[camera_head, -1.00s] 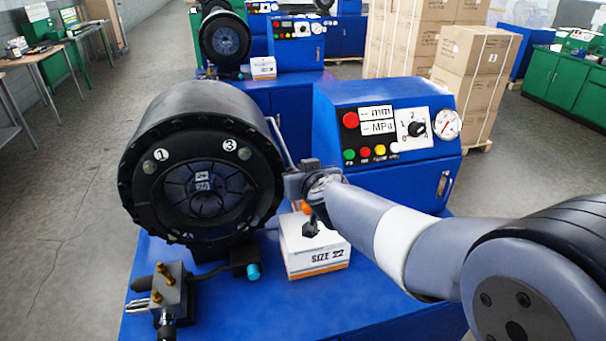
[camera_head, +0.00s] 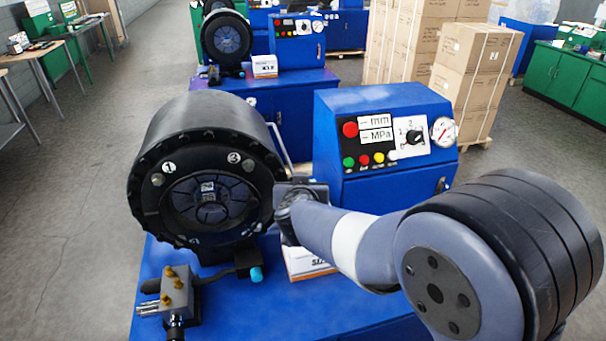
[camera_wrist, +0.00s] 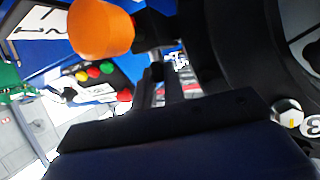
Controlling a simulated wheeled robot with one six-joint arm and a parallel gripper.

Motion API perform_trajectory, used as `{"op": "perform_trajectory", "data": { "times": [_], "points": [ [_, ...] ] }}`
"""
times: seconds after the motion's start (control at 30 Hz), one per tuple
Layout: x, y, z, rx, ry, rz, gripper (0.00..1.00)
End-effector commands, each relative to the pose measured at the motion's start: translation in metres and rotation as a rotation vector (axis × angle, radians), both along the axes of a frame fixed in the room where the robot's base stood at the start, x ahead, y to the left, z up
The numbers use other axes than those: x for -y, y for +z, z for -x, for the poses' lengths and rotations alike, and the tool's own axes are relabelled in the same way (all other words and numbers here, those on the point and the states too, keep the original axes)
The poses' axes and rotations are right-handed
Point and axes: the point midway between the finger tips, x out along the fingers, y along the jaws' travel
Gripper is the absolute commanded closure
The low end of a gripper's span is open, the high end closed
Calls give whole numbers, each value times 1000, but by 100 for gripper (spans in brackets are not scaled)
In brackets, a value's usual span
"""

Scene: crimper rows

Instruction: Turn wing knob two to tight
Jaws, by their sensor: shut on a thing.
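The crimper head (camera_head: 213,126) is a big black drum with bolts on its face, marked 1 and 3 at the top. My gripper (camera_head: 288,220) is at its right side, with the fingertips mostly hidden behind my wrist. In the wrist view my gripper (camera_wrist: 172,75) is shut on a dark part between the drum and the control panel. I take this part for wing knob two, but its wings and number are not readable. An orange round piece (camera_wrist: 102,28) with a black stem is beside the fingers. The knob's angle cannot be told.
The blue control panel (camera_head: 400,172) with coloured buttons, a dial and a gauge stands close right of my gripper. A white carton (camera_head: 303,262) is below my wrist. A brass-fitted valve block (camera_head: 176,291) lies at front left. Stacked cartons (camera_head: 470,75) are behind.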

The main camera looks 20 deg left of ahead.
Motion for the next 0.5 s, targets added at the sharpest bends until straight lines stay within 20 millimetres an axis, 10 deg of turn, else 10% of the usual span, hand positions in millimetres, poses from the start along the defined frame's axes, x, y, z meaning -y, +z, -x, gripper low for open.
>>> {"op": "perform_trajectory", "data": {
  "times": [0.5],
  "points": [
    [-11,-1,1,0,-399,0,100]
  ]
}}
